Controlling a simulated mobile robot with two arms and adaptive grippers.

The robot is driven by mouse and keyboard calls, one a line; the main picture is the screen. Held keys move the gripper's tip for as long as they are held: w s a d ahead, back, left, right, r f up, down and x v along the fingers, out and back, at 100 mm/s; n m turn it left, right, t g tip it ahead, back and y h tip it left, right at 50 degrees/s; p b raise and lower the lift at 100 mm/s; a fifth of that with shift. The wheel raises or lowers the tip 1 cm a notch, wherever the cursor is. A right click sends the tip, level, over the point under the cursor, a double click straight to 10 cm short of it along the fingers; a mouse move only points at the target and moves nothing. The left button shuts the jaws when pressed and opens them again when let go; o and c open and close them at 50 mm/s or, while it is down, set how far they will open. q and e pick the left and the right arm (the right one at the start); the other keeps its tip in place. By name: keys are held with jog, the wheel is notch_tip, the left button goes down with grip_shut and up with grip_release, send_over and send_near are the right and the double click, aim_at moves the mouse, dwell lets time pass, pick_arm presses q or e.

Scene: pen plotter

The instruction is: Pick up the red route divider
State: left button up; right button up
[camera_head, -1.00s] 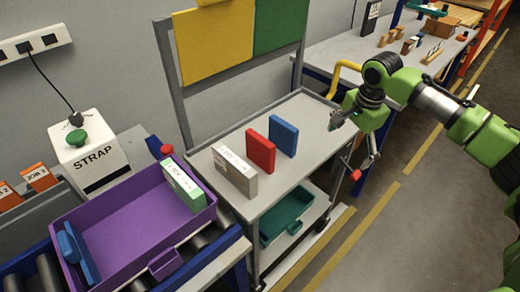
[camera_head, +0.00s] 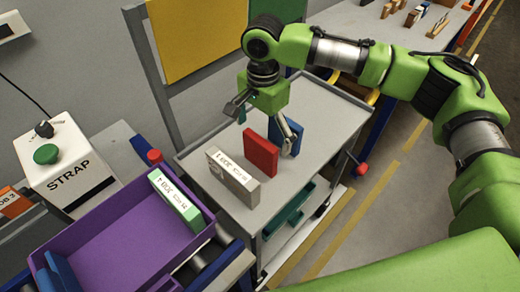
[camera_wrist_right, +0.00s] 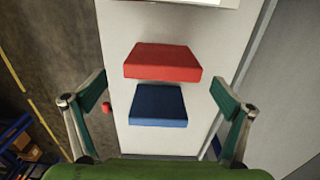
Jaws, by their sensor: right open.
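The red route divider (camera_head: 259,154) stands upright on the grey cart top (camera_head: 300,179), between a white-grey labelled block (camera_head: 232,178) and a blue divider (camera_head: 293,133). My right gripper (camera_head: 264,132) is open and empty above the cart, near the red and blue dividers. One finger overlaps the blue divider in the head view; I cannot tell if they touch. In the right wrist view the red divider (camera_wrist_right: 162,62) and the blue divider (camera_wrist_right: 158,106) lie between the spread fingers (camera_wrist_right: 160,86), with visible gaps at both sides. My left gripper is not in view.
A purple tote (camera_head: 120,240) with a green-white labelled block (camera_head: 176,200) stands left of the cart. A STRAP box (camera_head: 66,165) is behind it. A yellow and green board (camera_head: 195,40) rises behind the cart. A teal bin (camera_head: 290,212) sits on the lower shelf.

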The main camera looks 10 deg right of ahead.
aim_at(260, 155)
notch_tip(260, 155, down, 2)
jog(key=shift+f, duration=0.25)
jog(key=shift+w+f, duration=0.1)
jog(key=shift+f, duration=0.25)
jog(key=f, duration=0.1)
jog(key=f+p, duration=0.1)
jog(key=shift+a+f, duration=0.3)
jog(key=shift+f, duration=0.05)
notch_tip(260, 155, down, 2)
jog(key=shift+f, duration=0.25)
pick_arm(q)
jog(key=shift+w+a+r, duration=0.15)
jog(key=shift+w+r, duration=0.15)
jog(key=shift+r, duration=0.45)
pick_arm(e)
jog(key=c, duration=1.1)
